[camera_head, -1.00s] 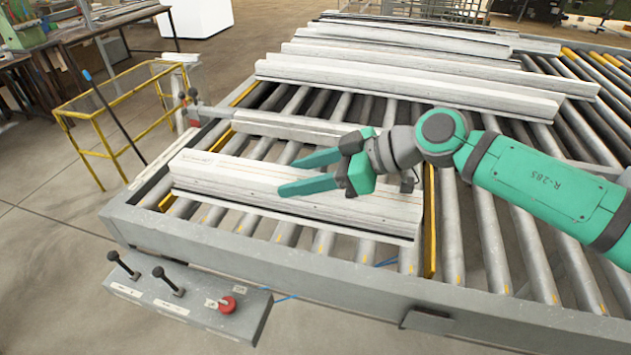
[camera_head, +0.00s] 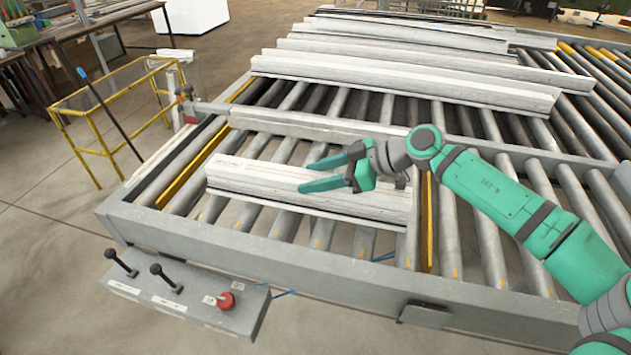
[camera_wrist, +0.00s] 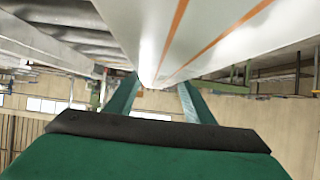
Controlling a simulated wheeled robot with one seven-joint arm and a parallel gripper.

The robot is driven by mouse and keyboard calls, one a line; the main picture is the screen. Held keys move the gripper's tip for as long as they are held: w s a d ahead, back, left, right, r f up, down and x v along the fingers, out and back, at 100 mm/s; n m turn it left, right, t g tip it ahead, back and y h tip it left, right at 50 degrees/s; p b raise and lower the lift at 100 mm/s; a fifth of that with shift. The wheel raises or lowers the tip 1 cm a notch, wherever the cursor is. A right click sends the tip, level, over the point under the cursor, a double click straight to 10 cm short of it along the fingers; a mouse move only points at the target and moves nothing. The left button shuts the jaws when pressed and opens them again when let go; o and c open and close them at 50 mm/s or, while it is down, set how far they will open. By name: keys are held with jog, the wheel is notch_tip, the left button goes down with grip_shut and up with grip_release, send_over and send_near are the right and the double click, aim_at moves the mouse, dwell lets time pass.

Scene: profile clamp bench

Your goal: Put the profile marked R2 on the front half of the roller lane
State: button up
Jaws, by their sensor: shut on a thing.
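A long white profile (camera_head: 250,184) is over the front part of the roller lane (camera_head: 215,210), lying crosswise to the rollers between two yellow strips. My gripper (camera_head: 307,177) is shut on it, with one finger on its far side and one on its near side. No R2 mark is readable on it. In the wrist view a pale profile (camera_wrist: 190,40) with orange lines runs between my fingers (camera_wrist: 154,92). Whether its underside touches the rollers I cannot tell. A second white profile (camera_head: 290,124) lies behind it, parallel, farther back on the lane.
Several more white profiles (camera_head: 400,85) lie on the rollers behind. A grey frame edge (camera_head: 330,275) borders the lane in front, with a lever and red-button box (camera_head: 190,298) below it. A yellow strip (camera_head: 427,225) stands right of the held profile. Bare rollers lie further right.

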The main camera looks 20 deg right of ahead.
jog(key=shift+w+f, duration=0.1)
jog(key=shift+f, duration=0.7)
jog(key=shift+d, duration=0.15)
jog(key=shift+f, duration=0.1)
jog(key=o, duration=1.6)
jog(key=shift+a, duration=0.25)
jog(key=shift+o, duration=0.2)
jog(key=shift+s+d, duration=0.1)
jog(key=shift+s, duration=0.1)
jog(key=v, duration=1.2)
